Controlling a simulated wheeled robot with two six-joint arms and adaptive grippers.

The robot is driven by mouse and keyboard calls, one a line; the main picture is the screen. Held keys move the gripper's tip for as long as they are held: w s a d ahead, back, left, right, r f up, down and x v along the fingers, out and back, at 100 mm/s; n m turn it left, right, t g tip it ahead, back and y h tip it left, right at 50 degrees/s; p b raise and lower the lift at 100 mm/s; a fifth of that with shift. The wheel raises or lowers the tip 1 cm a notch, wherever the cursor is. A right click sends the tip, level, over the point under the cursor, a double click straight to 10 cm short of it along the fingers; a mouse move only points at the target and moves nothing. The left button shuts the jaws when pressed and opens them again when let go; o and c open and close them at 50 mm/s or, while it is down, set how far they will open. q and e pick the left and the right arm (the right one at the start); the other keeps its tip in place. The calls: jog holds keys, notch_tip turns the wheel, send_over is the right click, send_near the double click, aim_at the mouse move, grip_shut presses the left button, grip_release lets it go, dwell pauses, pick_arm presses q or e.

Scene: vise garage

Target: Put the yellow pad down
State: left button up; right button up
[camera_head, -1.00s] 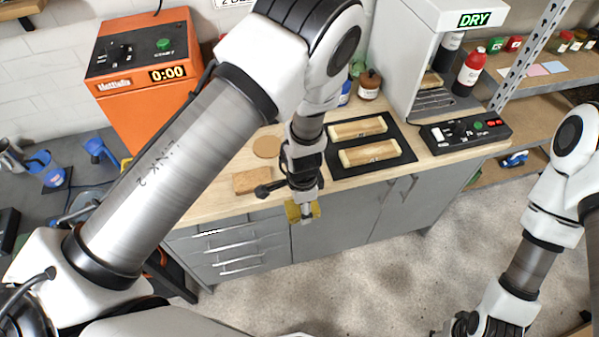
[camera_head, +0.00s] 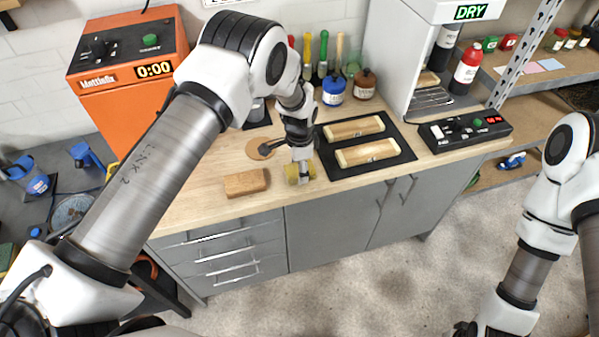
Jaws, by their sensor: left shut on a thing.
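The yellow pad (camera_head: 292,174) is in my left gripper (camera_head: 301,175), which is shut on it. The pad shows on both sides of the fingers. Gripper and pad are over the front part of the wooden worktop (camera_head: 215,203), between a tan block (camera_head: 246,183) on the left and a black mat (camera_head: 326,171) on the right. I cannot tell whether the pad touches the worktop. My right arm comes in at the right, and its gripper is cut off at the bottom edge.
Two wooden pieces (camera_head: 354,128) lie on the black mat. A round tan disc (camera_head: 262,148) lies behind the block. Blue (camera_head: 333,90) and brown (camera_head: 365,84) jars stand at the back. A control box (camera_head: 465,131) is at the right. The worktop's front left is clear.

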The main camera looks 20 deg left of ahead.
pick_arm(q)
jog(key=shift+w, duration=0.1)
jog(key=shift+f, duration=0.1)
jog(key=o, duration=1)
notch_tip(320, 180, up, 12)
jog(key=b, duration=0.4)
jog(key=shift+r, duration=0.2)
